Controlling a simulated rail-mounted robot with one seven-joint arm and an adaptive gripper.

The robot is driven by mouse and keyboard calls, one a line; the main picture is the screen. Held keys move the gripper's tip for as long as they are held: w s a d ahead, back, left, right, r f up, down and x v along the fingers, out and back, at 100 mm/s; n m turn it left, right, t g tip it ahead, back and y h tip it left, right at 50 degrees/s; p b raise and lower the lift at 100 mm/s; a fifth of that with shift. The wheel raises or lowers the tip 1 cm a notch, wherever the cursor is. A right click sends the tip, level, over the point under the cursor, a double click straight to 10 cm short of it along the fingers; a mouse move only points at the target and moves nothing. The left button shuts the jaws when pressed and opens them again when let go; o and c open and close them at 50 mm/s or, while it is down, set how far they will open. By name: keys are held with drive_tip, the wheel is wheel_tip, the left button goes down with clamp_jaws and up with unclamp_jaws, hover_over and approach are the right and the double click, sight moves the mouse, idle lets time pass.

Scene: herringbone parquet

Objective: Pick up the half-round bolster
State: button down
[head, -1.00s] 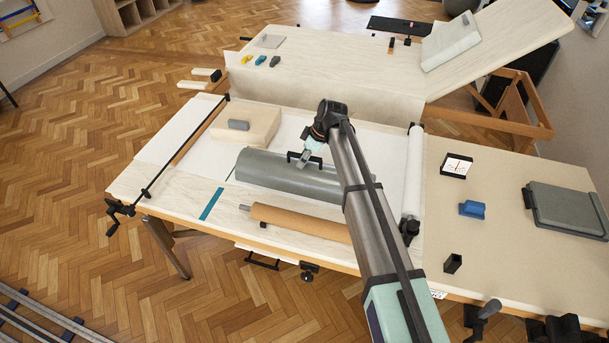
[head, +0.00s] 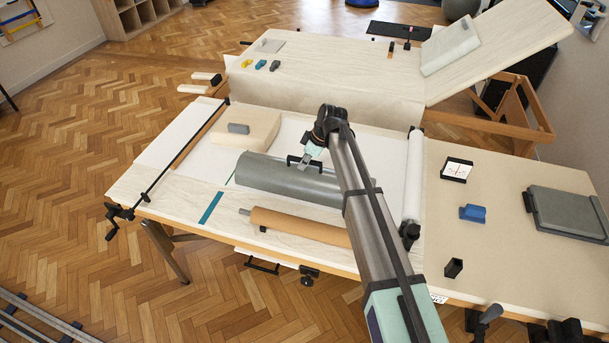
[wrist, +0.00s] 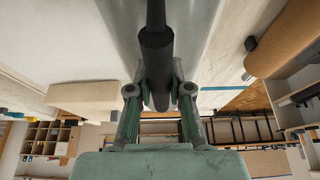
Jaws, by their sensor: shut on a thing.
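The half-round bolster (head: 275,176) is a long grey half-cylinder with a black bar handle (head: 292,161) on its curved top. It lies lengthwise across the white-topped table in the head view, its right end behind my arm. My gripper (head: 305,160) reaches the handle from above and is shut on it. In the wrist view, the black handle (wrist: 157,62) runs between the two fingers of my gripper (wrist: 160,88), with the grey bolster (wrist: 203,35) beyond. I cannot tell whether the bolster's underside is clear of the table.
A tan roll (head: 300,226) lies just in front of the bolster. A cream block (head: 250,135) with a small grey piece (head: 238,128) on it stands behind. A white roll (head: 413,180) is to the right. A blue block (head: 473,212) and grey case (head: 565,210) lie farther right.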

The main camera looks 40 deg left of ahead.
drive_tip(key=shift+r, duration=0.1)
drive_tip(key=shift+r+p, duration=0.2)
drive_tip(key=shift+p, duration=0.15)
wheel_tip(320, 180, up, 20)
drive_tip(key=b, duration=0.5)
idle(1.1)
